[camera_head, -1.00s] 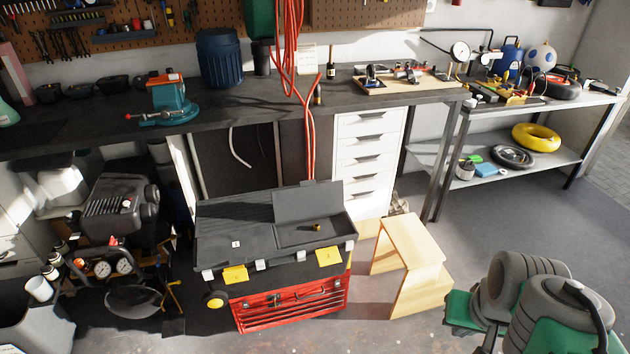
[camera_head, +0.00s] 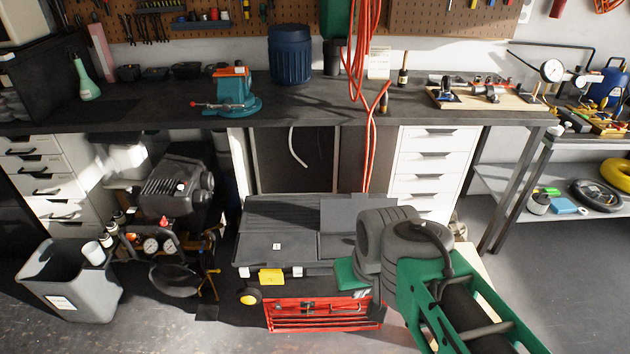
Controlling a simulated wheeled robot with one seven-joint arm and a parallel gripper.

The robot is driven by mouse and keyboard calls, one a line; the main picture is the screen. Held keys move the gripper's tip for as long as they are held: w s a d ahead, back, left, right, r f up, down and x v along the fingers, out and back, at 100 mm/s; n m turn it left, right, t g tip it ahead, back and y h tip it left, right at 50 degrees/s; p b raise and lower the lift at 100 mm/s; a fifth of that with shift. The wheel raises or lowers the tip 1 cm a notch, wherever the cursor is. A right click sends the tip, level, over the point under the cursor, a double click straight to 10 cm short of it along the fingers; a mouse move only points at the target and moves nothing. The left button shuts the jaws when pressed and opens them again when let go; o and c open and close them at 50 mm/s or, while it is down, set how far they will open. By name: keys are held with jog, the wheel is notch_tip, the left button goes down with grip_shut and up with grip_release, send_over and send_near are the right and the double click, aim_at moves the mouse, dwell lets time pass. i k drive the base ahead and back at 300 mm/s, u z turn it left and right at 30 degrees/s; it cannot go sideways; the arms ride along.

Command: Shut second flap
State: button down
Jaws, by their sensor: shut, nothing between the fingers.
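A toolbox with a black top and red drawers (camera_head: 325,317) stands on the floor in front of the workbench. Its ribbed left flap (camera_head: 277,222) lies flat and shut. The right flap (camera_head: 352,212) shows as a smooth dark panel at the back of the right half and looks raised. My grey and green arm covers the right front of the box, so most of the right compartment is hidden. My gripper's fingers do not show; only thick arm links are seen.
A compressor (camera_head: 177,190) and a grey bin (camera_head: 70,290) stand to the left. Red cables (camera_head: 367,130) hang above the box from the workbench (camera_head: 170,112). A wooden step stool (camera_head: 487,275) is partly hidden behind my arm. Open floor lies at right.

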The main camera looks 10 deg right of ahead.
aim_at(336, 215)
jog(key=u, duration=0.15)
jog(key=i, duration=1.1)
jog(key=z, duration=0.4)
